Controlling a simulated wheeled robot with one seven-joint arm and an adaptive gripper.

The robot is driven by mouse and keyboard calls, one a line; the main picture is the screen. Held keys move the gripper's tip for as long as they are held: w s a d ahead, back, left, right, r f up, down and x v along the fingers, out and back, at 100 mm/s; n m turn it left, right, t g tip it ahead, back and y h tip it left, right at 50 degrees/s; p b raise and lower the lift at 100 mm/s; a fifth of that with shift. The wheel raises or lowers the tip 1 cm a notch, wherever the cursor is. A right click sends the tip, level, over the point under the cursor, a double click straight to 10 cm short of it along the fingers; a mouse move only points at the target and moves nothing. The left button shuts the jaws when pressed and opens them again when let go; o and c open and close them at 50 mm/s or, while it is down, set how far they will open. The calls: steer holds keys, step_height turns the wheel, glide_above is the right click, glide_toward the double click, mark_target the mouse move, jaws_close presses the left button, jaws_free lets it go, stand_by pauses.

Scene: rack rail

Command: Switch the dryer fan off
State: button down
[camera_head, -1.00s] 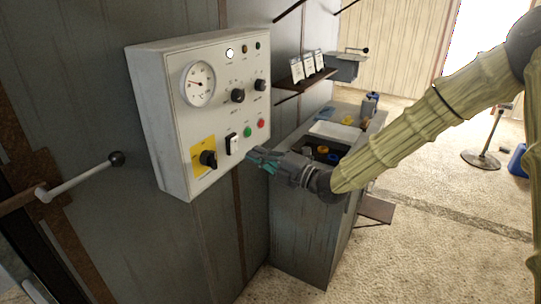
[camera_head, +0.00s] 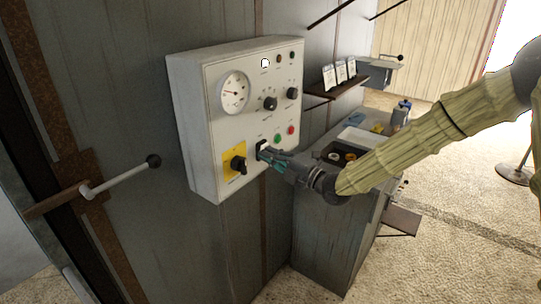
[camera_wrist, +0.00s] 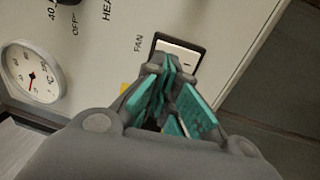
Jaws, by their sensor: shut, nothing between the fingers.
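The fan switch (camera_wrist: 178,52) is a white rocker in a black frame, with the word FAN beside it in the wrist view. In the head view the switch (camera_head: 261,147) sits low on the white control panel (camera_head: 210,160), right of the yellow plate. My gripper (camera_head: 265,155) is shut and empty, with its fingertips right at the switch. In the wrist view the teal-padded fingers (camera_wrist: 172,72) overlap the lower part of the rocker and hide it. I cannot tell whether they touch it.
A black rotary knob on a yellow plate (camera_head: 236,163) is left of the switch. Green (camera_head: 277,139) and red (camera_head: 291,130) buttons, a dial gauge (camera_head: 234,91) and more knobs are close by. A lever (camera_head: 122,176) sticks out at left. A grey cabinet (camera_head: 330,235) stands below my arm.

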steer(key=shift+a, duration=0.1)
steer(key=shift+w+a+r+b, duration=0.1)
steer(key=shift+a+r+b, duration=0.05)
steer(key=shift+b, duration=0.15)
steer(key=r+b+v, duration=0.3)
steer(key=b+v, duration=0.2)
steer(key=v, duration=0.8)
steer(key=shift+s+d, duration=0.3)
steer(key=shift+d, duration=0.1)
steer(key=shift+h, duration=0.3)
